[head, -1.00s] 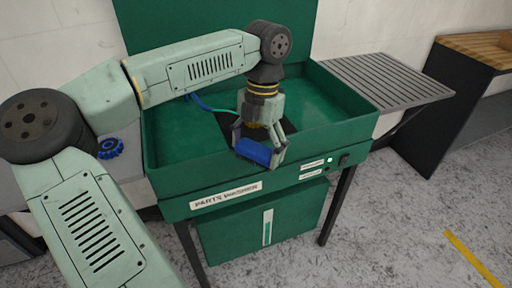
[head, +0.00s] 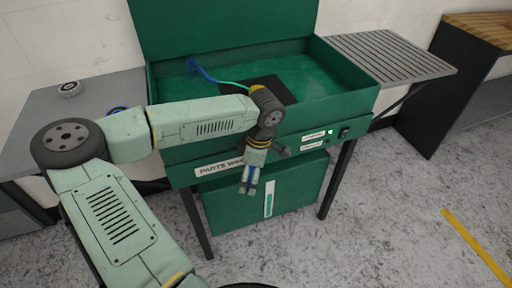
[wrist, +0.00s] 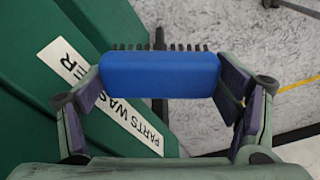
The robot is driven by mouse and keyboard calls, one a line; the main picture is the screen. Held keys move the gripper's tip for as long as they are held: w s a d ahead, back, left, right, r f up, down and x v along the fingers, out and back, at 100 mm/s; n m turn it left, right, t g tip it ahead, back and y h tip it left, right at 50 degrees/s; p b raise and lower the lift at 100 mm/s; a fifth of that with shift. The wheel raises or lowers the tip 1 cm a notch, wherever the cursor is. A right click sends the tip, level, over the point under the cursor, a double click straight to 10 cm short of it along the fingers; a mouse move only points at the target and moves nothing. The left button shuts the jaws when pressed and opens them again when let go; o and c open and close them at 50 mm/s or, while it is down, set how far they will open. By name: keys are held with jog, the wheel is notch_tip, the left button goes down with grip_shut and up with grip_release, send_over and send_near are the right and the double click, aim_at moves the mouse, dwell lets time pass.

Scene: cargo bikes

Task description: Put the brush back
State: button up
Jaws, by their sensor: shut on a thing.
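The brush (wrist: 160,74) is a blue block with a row of dark bristles along its far edge. In the wrist view it lies crosswise between the two fingers of my gripper (wrist: 162,84), which are shut on its ends. In the head view my gripper (head: 249,182) points down in front of the green parts washer (head: 355,101), outside the basin and below its front rim. Only a little blue of the brush shows there between the fingers.
A blue and green hose (head: 205,76) lies in the basin, partly behind my arm. A slatted grey shelf (head: 385,62) is on the right. A grey bench (head: 40,115) at left holds a round metal part (head: 69,89) and a blue item (head: 117,110), mostly hidden by my arm.

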notch_tip(320, 180, down, 22)
jog(key=w+a+m+t+h, duration=0.1)
jog(key=a+m, duration=0.1)
jog(key=m, duration=1.3)
jog(key=shift+w+a+h, duration=0.3)
jog(key=shift+w+h, duration=0.1)
